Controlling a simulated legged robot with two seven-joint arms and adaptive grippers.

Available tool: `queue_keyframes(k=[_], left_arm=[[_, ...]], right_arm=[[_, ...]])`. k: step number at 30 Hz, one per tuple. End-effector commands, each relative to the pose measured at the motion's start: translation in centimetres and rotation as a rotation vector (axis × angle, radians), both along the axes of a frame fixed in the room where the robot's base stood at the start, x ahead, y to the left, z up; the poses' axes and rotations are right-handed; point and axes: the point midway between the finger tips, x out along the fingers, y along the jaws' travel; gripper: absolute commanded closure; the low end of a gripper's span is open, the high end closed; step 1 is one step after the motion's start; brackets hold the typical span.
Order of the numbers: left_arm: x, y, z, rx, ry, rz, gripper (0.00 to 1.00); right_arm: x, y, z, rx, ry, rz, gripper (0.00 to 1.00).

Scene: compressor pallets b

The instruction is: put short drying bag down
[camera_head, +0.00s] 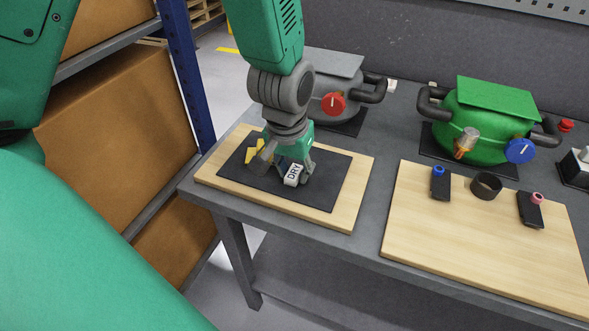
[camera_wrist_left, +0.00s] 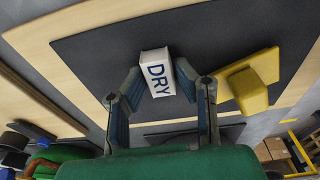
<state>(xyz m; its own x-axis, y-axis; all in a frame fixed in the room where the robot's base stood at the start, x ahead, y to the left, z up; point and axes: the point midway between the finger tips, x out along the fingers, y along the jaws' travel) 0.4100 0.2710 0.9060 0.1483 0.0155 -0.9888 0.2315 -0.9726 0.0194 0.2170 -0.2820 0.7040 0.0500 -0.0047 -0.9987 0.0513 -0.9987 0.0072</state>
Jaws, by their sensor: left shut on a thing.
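The short drying bag (camera_head: 293,176) is a small white block marked "DRY". My left gripper (camera_head: 286,170) points down over the black mat (camera_head: 322,192) and is shut on the bag. In the left wrist view the bag (camera_wrist_left: 158,72) sits between the two fingers (camera_wrist_left: 160,92), with its lettering showing. The bag is at or very close to the mat; I cannot tell whether it touches. My right gripper is not in view.
A yellow piece (camera_wrist_left: 250,82) lies on the mat beside the gripper. The mat lies on a wooden board (camera_head: 362,170). A grey compressor (camera_head: 335,78) stands behind, a green one (camera_head: 485,120) to the right. A second board (camera_head: 470,245) holds small parts. The front mat area is free.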

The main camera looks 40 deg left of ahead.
Motion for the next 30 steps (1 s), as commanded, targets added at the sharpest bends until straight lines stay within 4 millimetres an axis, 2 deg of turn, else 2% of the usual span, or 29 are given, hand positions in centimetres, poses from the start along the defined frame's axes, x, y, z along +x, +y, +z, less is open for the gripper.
queue_keyframes(k=[2,3,4,12,16,30], left_arm=[[0.0,0.0,-0.2,0.000,0.001,0.000,0.95],[0.0,0.0,-0.2,0.000,0.000,0.000,0.65],[0.0,0.0,-0.2,0.000,0.000,0.000,0.55],[0.0,0.0,-0.1,0.000,0.000,0.000,0.55],[-0.1,0.0,0.8,0.000,-0.001,0.000,0.55],[-1.3,-0.1,10.0,0.002,-0.003,-0.002,0.55]], right_arm=[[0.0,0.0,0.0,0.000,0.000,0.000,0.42],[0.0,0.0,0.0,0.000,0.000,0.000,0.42],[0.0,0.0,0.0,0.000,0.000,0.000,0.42],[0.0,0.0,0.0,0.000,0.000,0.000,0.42],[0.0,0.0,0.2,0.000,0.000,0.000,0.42],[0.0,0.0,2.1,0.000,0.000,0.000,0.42]])
